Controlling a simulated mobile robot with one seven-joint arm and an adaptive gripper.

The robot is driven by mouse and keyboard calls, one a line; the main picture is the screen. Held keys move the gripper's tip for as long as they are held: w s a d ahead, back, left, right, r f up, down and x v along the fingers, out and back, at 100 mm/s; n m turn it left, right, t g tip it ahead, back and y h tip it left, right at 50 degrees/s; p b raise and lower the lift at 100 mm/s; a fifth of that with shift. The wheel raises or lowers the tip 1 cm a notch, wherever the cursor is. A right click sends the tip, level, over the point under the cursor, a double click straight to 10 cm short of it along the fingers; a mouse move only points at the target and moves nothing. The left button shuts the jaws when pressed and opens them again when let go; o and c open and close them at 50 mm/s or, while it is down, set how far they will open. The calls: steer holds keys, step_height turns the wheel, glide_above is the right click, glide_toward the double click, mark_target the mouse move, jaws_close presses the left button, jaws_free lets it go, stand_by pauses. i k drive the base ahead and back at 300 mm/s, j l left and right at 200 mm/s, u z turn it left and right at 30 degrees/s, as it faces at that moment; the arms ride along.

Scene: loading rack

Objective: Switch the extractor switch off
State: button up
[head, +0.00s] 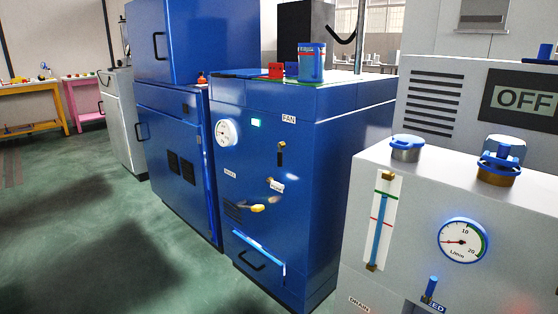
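No switch is labelled as the extractor switch in the head view, so I cannot tell for sure which one it is. The blue cabinet (325,128) in the middle carries a FAN label (289,119), a lit green lamp (256,122) and a small dark upright lever (280,158) below the label. On the right, a dark panel (521,101) on a grey unit reads OFF. My gripper is not in view.
A grey machine (386,165) with a round gauge (463,241) and a level tube fills the near right. Containers stand on the blue cabinet's top. A taller blue cabinet (177,150) stands to the left. Open green floor (75,225) lies at the left front.

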mark_target(280, 157)
steer(key=i+l+z, duration=0.1)
steer(key=i, duration=0.25)
steer(key=i+l, duration=0.3)
steer(key=i+l+z, duration=0.15)
steer(key=i, duration=0.3)
